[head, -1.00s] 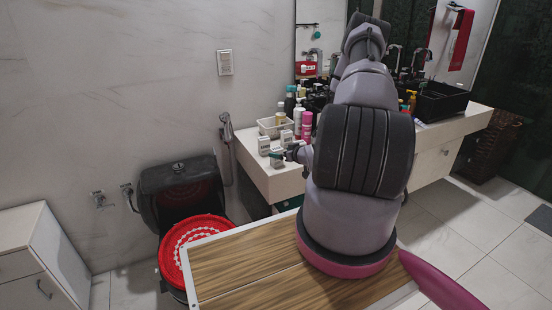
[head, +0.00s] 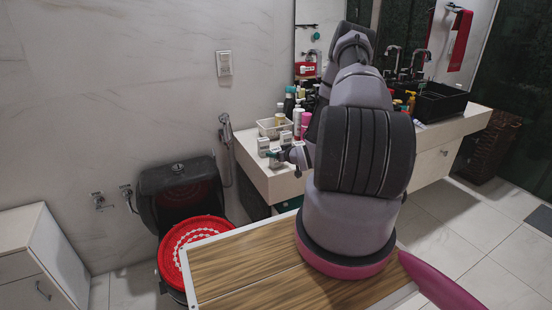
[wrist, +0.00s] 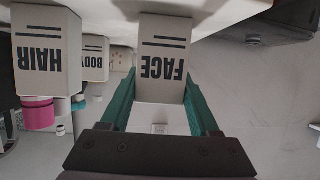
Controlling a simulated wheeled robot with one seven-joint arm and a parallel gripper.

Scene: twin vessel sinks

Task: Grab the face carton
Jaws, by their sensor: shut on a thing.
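The face carton (wrist: 163,58) is a pale box with FACE in dark letters, upside down in the wrist view. My gripper (wrist: 162,92) has its green fingers on both sides of it and is shut on it. I cannot tell there whether the carton touches the counter.
A hair carton (wrist: 46,55) and a body carton (wrist: 95,60) stand beside it in the wrist view. A white basket (head: 271,127), bottles (head: 299,122) and a black sink (head: 440,101) are on the counter (head: 282,186). A toilet (head: 178,188) stands left.

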